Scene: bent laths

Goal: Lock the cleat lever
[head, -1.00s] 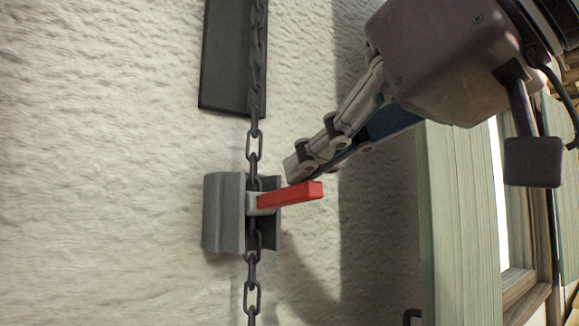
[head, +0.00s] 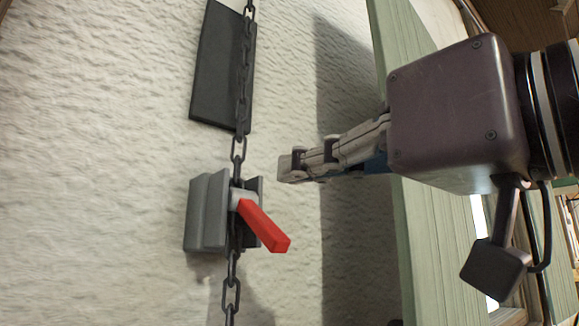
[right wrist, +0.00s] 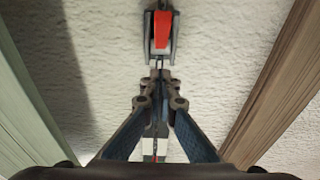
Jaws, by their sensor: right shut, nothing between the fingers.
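The red cleat lever (head: 264,226) sticks out from the grey cleat (head: 208,212) on the wall and points down to the right. A dark chain (head: 238,150) runs vertically through the cleat. My right gripper (head: 284,168) is shut and empty, just above and to the right of the lever, apart from it in the picture. In the right wrist view, the lever (right wrist: 162,30) and cleat (right wrist: 148,38) are at the top, beyond the shut fingertips (right wrist: 158,78). My left gripper is in neither view.
A dark plate (head: 215,70) is on the wall behind the chain, above the cleat. A pale green wooden frame (head: 425,240) stands to the right, behind my right gripper. The rough white wall (head: 100,150) left of the cleat is clear.

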